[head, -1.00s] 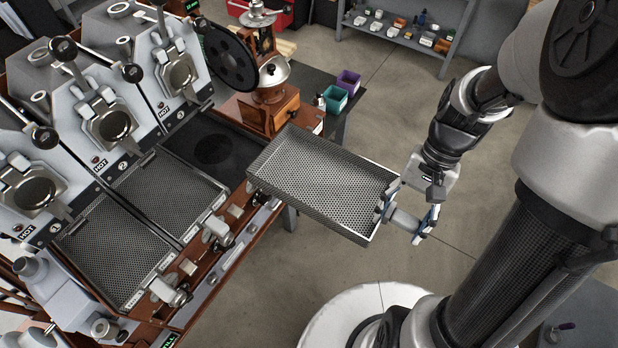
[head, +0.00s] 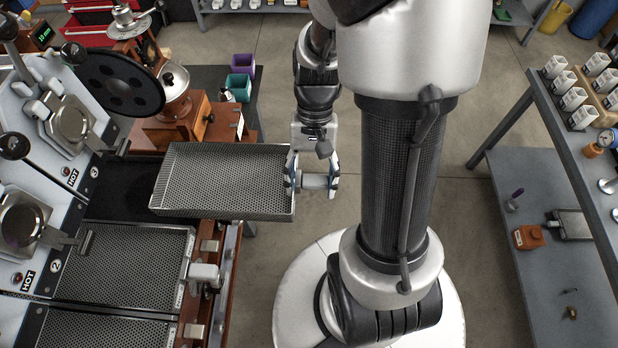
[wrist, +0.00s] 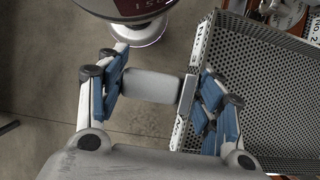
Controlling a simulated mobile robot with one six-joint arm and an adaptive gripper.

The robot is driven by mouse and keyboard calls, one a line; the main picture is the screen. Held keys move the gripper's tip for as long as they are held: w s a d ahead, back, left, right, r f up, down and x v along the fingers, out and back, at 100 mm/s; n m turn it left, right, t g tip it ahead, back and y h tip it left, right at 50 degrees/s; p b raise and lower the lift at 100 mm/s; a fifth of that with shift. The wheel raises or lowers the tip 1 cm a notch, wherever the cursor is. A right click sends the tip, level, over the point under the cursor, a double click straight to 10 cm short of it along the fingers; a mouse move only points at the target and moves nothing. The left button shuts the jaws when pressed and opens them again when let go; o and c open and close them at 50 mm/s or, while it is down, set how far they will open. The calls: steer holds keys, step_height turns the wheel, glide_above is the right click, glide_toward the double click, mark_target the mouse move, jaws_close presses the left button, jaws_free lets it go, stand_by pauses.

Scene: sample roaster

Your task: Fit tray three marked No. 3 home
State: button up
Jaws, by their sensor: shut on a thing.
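A perforated metal tray (head: 222,180) hangs level in my gripper (head: 314,180), which is shut on its grey cylindrical handle (head: 316,181). The handle also shows between the blue finger pads in the wrist view (wrist: 150,85), with the tray (wrist: 255,90) to its right. No number on the tray is readable. The dark empty bay (head: 112,205) beside the "3" label lies left of the tray. In the head view the tray's left end overlaps the bay's right part; its height above the bay is unclear.
A similar tray (head: 125,265) sits in bay 2, with another (head: 95,335) nearer me. A wooden grinder (head: 185,120) stands just behind the held tray. A grey bench (head: 545,270) is at the right. Open floor (head: 270,90) lies behind my gripper.

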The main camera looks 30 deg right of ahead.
mark_target(265, 188)
steer(key=shift+s+a, duration=0.1)
steer(key=shift+s, duration=0.05)
steer(key=shift+a, duration=0.25)
steer(key=w+a, duration=0.4)
steer(key=a, duration=0.1)
steer(key=w+a+p, duration=0.1)
steer(key=w+a, duration=0.1)
steer(key=a, duration=0.1)
steer(key=shift+f, duration=0.25)
steer(key=shift+d+f+b, duration=0.1)
steer(key=shift+f+b, duration=0.3)
steer(key=shift+f, duration=0.45)
stand_by(0.4)
steer(key=shift+f+b, duration=0.45)
steer(key=shift+f, duration=0.55)
steer(key=shift+f+b, duration=0.3)
steer(key=shift+b, duration=0.1)
stand_by(0.5)
